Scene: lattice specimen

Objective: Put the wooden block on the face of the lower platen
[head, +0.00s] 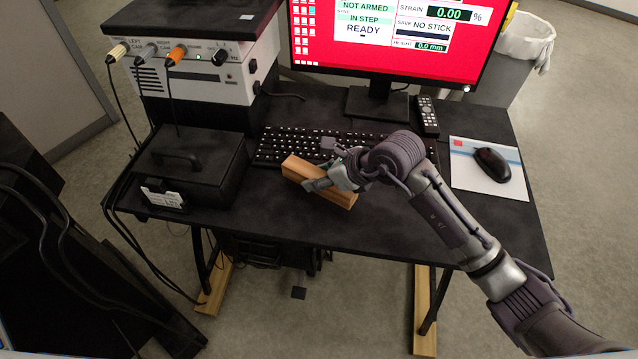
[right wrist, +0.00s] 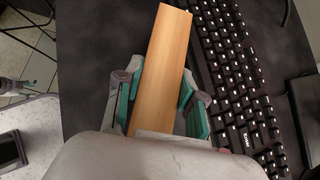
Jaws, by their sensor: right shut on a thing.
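The wooden block (head: 338,196) is a long, light-brown bar at the front of the black desk, near the keyboard. My right gripper (head: 318,178) is shut on it around its middle. In the right wrist view the block (right wrist: 166,60) lies between the teal-padded fingers of my right gripper (right wrist: 158,100), one on each long side. I cannot tell whether the block touches the desk. The lower platen cannot be made out in either view.
A keyboard (head: 290,146) lies behind the block. A black case (head: 190,165) and a grey instrument (head: 200,75) stand on the left. A monitor (head: 385,50), remote (head: 427,116) and mouse (head: 491,165) are behind and right.

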